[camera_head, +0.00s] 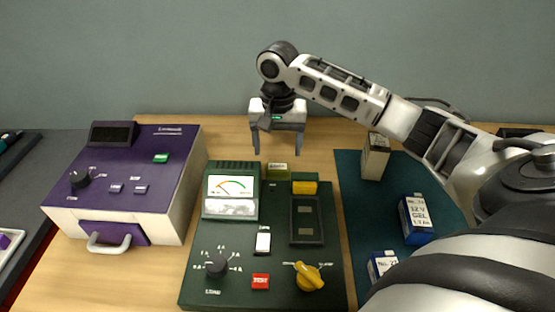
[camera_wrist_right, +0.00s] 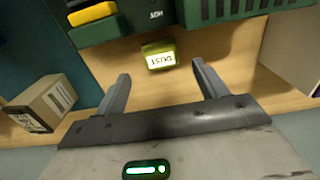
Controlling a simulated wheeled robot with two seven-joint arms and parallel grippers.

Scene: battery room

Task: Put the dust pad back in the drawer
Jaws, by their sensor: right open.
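The dust pad is a small yellow-green block (camera_head: 277,172) on the wooden table, just behind the dark green tester. It also shows in the right wrist view (camera_wrist_right: 159,55) with a pale label reading DUST. My right gripper (camera_head: 277,146) is open and empty, above and behind the pad. In the wrist view its two fingers (camera_wrist_right: 161,76) point toward the pad, which lies between their lines just beyond the tips. The drawer (camera_head: 116,234), with a purple front and grey handle, is in the purple-topped unit at left and looks closed. My left gripper is not in view.
The green tester (camera_head: 231,245) with meter, knobs and a yellow-topped slot fills the middle. A teal mat (camera_head: 350,200) at right bears a beige box (camera_head: 375,157) and blue batteries (camera_head: 416,220). A dark surface (camera_head: 30,180) lies at far left. Bare wood lies behind the tester.

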